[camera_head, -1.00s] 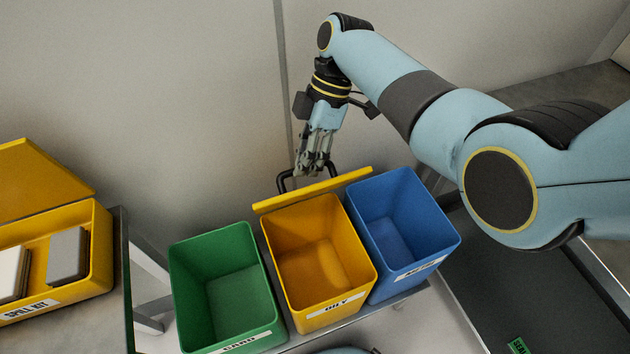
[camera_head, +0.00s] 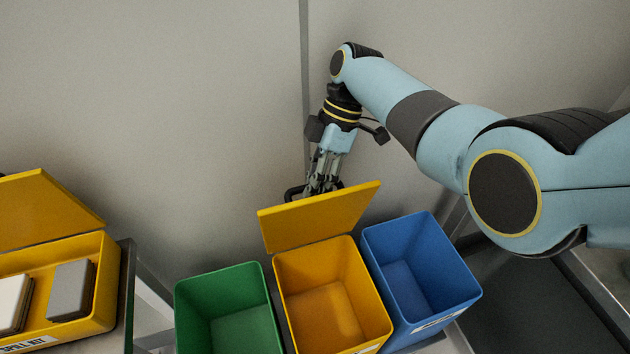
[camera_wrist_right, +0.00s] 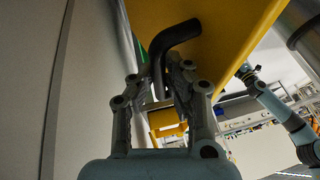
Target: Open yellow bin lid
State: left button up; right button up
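The yellow bin (camera_head: 335,303) stands in the middle of a row of bins, its top uncovered. Its flat yellow lid (camera_head: 320,216) is raised at the back edge, and its inner face shows in the head view. My right gripper (camera_head: 322,187) is behind the lid. In the wrist view the right gripper's fingers (camera_wrist_right: 160,75) are closed around the lid's bent black handle (camera_wrist_right: 172,38), with the lid's outer face (camera_wrist_right: 225,50) above. A pale blue arm at the right of the wrist view appears to be my left one; its gripper (camera_wrist_right: 246,73) is too small to read.
A green bin (camera_head: 228,310) stands left of the yellow one and a blue bin (camera_head: 420,275) right of it. A yellow spill kit box (camera_head: 105,285) with an open lid sits at the far left. A plain grey wall (camera_head: 200,100) rises behind.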

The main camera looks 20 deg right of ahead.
jog(key=shift+o, duration=0.9)
jog(key=shift+r, duration=0.1)
jog(key=v, duration=0.7)
jog(key=shift+d+r, duration=0.1)
jog(key=shift+d, duration=0.05)
